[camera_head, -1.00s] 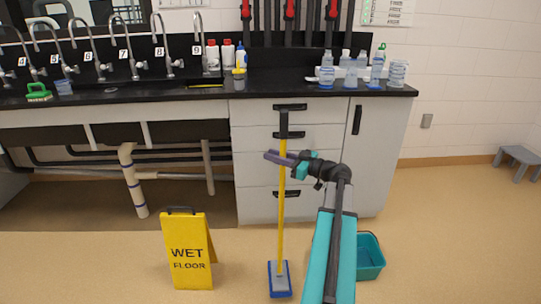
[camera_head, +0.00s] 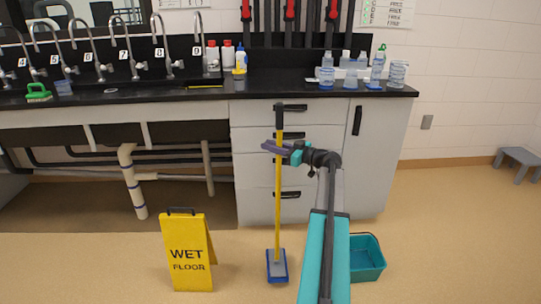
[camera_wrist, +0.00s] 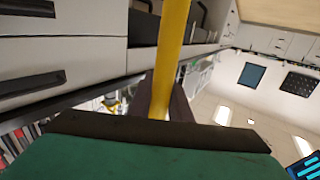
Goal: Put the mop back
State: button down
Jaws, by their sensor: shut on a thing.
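The mop (camera_head: 277,205) stands nearly upright in front of the drawer cabinet, with a yellow handle, a black grip at the top and a blue and grey head low at the floor. My gripper (camera_head: 274,147) is shut on the upper part of the yellow handle. In the wrist view the yellow handle (camera_wrist: 173,45) runs between the dark fingers (camera_wrist: 165,100). I cannot tell whether the mop head touches the floor.
A yellow wet floor sign (camera_head: 187,252) stands left of the mop. A teal bucket (camera_head: 367,260) is on the floor to the right, partly behind my arm. The drawer cabinet (camera_head: 255,210) and black counter (camera_head: 290,88) are behind. A grey stool (camera_head: 520,160) stands far right.

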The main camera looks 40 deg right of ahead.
dwell(0.3)
jog(key=shift+f+b, duration=0.35)
jog(key=shift+f, duration=1.45)
jog(key=c, duration=1.6)
grip_release()
jog(key=shift+c, duration=0.2)
jog(key=p+v, duration=0.1)
jog(key=v, duration=1.1)
